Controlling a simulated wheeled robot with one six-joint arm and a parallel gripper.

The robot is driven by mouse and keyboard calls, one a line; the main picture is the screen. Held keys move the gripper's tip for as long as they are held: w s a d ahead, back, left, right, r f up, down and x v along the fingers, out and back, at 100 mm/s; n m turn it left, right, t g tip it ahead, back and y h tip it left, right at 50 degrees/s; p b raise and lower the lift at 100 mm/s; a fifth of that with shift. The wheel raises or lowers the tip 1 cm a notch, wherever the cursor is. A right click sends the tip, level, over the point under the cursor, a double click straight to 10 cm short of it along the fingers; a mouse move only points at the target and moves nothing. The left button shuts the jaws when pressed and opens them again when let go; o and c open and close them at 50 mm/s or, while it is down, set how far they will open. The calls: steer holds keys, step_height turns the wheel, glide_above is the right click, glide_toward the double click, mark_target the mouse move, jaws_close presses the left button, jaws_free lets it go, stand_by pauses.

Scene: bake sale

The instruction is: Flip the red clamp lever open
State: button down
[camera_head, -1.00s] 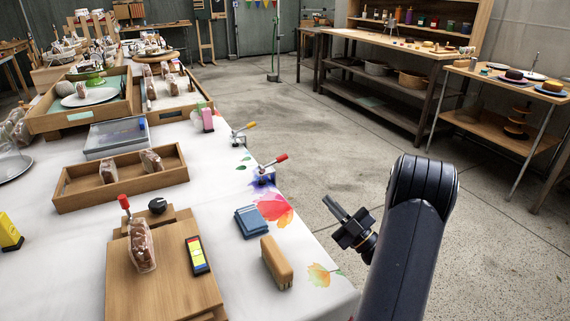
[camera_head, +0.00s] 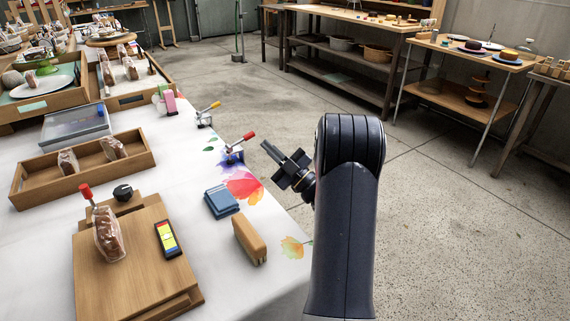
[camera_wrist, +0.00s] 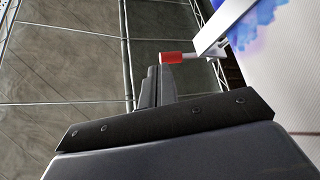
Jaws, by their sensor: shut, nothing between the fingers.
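The red clamp lever (camera_head: 248,135) has a red grip on a metal arm. It rises to the right from a clamp (camera_head: 233,154) at the table's right edge. My gripper (camera_head: 266,147) is shut and empty, just right of the red grip and beyond the table edge. In the wrist view the red grip (camera_wrist: 177,58) lies just ahead of and slightly right of my fingertips (camera_wrist: 154,76). Whether they touch cannot be told. The metal arm (camera_wrist: 212,42) runs right from the grip towards the white cloth.
A yellow-handled clamp (camera_head: 208,114) sits farther along the same edge. A blue stack (camera_head: 221,202) and a wooden brush-like block (camera_head: 249,240) lie nearer. Another red-topped handle (camera_head: 86,191) stands by the cutting board (camera_head: 140,275). Open floor (camera_head: 440,200) lies to the right.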

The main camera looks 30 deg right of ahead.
steer(key=shift+x, duration=1.2)
steer(key=shift+r+n+g+y+b, duration=0.3)
steer(key=shift+r+n+g+b, duration=0.15)
steer(key=shift+n, duration=0.25)
steer(key=a+r+n+g, duration=0.5)
steer(key=r+n+g, duration=0.2)
steer(key=n, duration=0.5)
steer(key=shift+n, duration=0.3)
steer(key=shift+s, duration=0.2)
